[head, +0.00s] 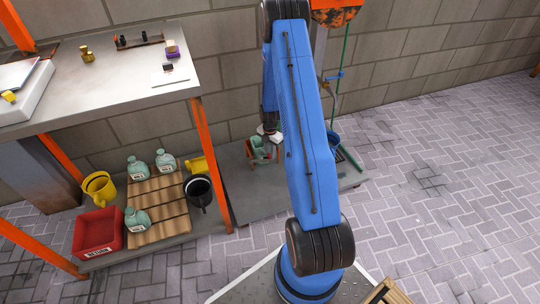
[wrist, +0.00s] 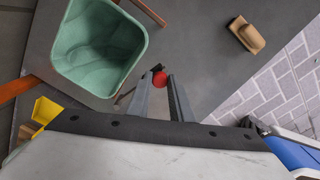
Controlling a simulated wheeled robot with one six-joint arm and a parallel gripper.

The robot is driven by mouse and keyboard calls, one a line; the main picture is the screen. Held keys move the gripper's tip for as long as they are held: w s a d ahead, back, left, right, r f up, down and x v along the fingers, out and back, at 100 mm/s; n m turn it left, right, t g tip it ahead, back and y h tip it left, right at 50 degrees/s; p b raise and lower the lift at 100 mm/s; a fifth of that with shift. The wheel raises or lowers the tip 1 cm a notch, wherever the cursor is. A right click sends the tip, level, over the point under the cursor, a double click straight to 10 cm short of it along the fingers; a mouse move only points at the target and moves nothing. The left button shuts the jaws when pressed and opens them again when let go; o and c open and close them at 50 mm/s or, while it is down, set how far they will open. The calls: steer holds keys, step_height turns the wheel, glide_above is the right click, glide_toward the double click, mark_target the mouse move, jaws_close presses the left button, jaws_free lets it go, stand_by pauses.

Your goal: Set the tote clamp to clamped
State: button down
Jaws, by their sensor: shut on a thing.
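The green tote (wrist: 98,48) is open at the top and empty, at the upper left of the wrist view. In the head view it shows small (head: 260,150) on a low grey platform, partly behind my arm. The tote clamp (wrist: 159,80) shows as a red knob with a dark lever beside the tote's right corner. My gripper (wrist: 161,83) has its two grey fingers on either side of the red knob and is shut on it. In the head view my gripper (head: 269,132) is over the tote. The clamp's base is mostly hidden, and I cannot tell its setting.
A tan block (wrist: 246,36) lies on the grey platform (head: 256,206). An orange post (head: 212,160) of the workbench (head: 120,85) stands left of it. The lower shelf holds bottles and a red bin (head: 99,232). Open paving lies right.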

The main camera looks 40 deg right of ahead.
steer(key=shift+w+d, duration=0.1)
steer(key=shift+w, duration=0.05)
stand_by(0.3)
steer(key=c, duration=1.6)
jaws_free()
steer(key=shift+o, duration=0.2)
steer(key=shift+r, duration=0.15)
step_height(320, 180, up, 17)
steer(key=shift+c, duration=0.4)
